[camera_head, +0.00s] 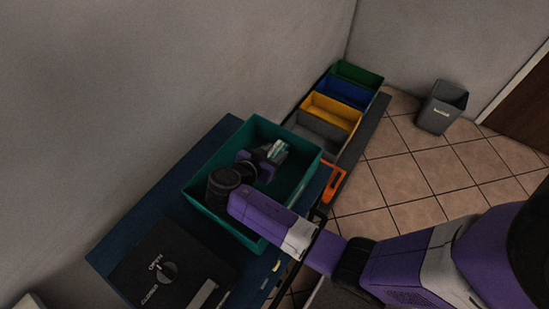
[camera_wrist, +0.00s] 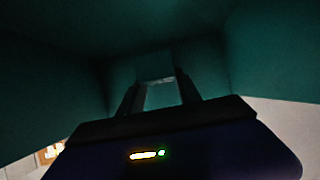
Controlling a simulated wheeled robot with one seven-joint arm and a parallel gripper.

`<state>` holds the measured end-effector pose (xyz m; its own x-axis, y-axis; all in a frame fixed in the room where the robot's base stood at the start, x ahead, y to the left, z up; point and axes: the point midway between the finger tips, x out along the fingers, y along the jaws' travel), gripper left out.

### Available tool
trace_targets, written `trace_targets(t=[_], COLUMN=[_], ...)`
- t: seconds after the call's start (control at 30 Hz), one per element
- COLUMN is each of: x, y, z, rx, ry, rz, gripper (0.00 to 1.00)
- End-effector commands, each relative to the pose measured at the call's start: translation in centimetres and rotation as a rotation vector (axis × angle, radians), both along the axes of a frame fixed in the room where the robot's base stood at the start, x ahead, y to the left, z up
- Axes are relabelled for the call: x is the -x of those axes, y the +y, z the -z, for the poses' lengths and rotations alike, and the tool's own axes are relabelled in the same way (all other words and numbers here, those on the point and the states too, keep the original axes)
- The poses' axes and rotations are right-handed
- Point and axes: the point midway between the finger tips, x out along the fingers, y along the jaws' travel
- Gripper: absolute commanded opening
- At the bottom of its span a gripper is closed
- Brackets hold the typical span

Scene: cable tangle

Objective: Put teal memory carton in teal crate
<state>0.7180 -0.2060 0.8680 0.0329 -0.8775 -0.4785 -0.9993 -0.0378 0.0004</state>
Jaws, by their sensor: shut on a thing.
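The teal crate (camera_head: 257,130) stands open on the blue worktop in the head view. Its dark teal walls (camera_wrist: 50,85) fill most of the wrist view. My gripper (camera_head: 270,155) reaches down inside the crate walls. It is shut on the teal memory carton (camera_head: 279,149), a small pale-teal box near the crate's far side. In the wrist view the carton (camera_wrist: 162,93) sits between the two fingers of my gripper (camera_wrist: 163,97). My arm covers part of the crate's near side. I cannot tell whether the carton touches the crate floor.
Beyond the crate stand grey (camera_head: 322,128), yellow (camera_head: 333,110), blue (camera_head: 347,92) and green (camera_head: 357,74) bins. An orange object (camera_head: 333,184) lies by the crate's right side. A black panel with a dial (camera_head: 170,272) is in front. A grey waste bin (camera_head: 442,107) stands on the tiled floor.

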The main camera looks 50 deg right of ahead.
Motion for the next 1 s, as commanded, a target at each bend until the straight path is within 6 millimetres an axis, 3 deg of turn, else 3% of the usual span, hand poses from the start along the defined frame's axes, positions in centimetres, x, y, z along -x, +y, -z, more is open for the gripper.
trace_targets(t=[0.3,0.73,0.77,0.8,0.87,1.0], x=[0.0,0.0,0.0,0.0,0.0,0.0], y=[0.0,0.0,0.0,0.0,0.0,0.0], z=[3.5,4.3,4.2,4.1,4.1,4.1], rx=[0.000,0.000,0.000,0.000,0.000,-0.001], ry=[0.003,0.000,0.000,0.000,0.000,0.000], rz=[-0.001,0.000,0.000,0.000,0.000,0.000], gripper=[0.00,0.00,0.42,0.50,0.62,0.62])
